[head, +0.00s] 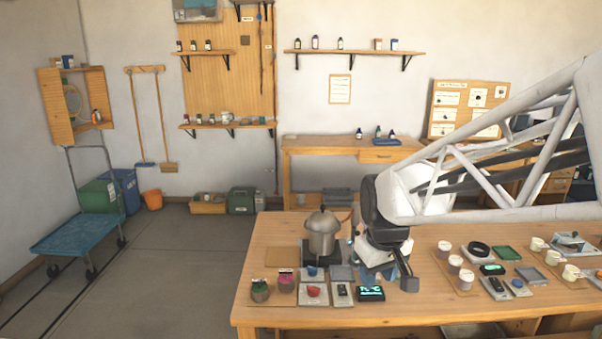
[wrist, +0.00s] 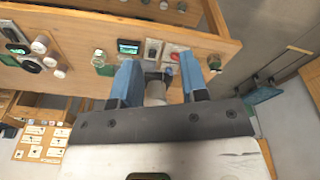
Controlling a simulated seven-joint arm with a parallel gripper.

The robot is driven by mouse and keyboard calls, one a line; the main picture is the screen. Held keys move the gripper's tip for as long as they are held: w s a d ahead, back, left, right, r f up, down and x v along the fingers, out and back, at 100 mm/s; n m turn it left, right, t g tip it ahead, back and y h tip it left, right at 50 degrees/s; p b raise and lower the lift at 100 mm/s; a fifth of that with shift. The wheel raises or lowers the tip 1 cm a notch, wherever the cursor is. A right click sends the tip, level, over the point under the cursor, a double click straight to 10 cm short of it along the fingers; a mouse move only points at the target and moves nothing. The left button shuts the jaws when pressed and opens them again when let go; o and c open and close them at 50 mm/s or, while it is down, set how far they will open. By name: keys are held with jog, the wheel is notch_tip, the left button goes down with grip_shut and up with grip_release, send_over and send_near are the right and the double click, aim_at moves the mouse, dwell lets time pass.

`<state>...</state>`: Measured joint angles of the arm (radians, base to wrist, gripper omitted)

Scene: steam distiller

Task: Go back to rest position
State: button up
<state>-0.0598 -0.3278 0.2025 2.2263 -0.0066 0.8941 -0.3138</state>
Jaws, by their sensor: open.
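My gripper (head: 393,268) hangs at the end of the white arm, over the workbench (head: 262,313) and to the right of the metal still pot. It is open; in the wrist view my gripper (wrist: 158,78) shows two blue fingers apart. The metal pot (head: 322,236) stands upright with its lid on a dark burner (head: 307,254). A pale cylindrical part, probably the pot, shows between the fingers in the wrist view (wrist: 156,92). I cannot tell its distance from the fingers, but nothing is visibly clamped.
Jars (head: 260,290), a lit display (head: 371,293) and a red item on a tray (head: 313,292) line the bench front. White cups (head: 553,257) and lidded containers (head: 466,277) stand to the right. A blue cart (head: 75,237) is on the left; the floor between is clear.

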jog(key=s+d+m, duration=0.1)
jog(key=s+m, duration=0.1)
jog(key=s, duration=0.7)
jog(key=s+d+m+t, duration=0.1)
jog(key=s+d+m, duration=0.1)
jog(key=s, duration=0.8)
jog(key=shift+r+m, duration=0.15)
jog(key=shift+m, duration=0.15)
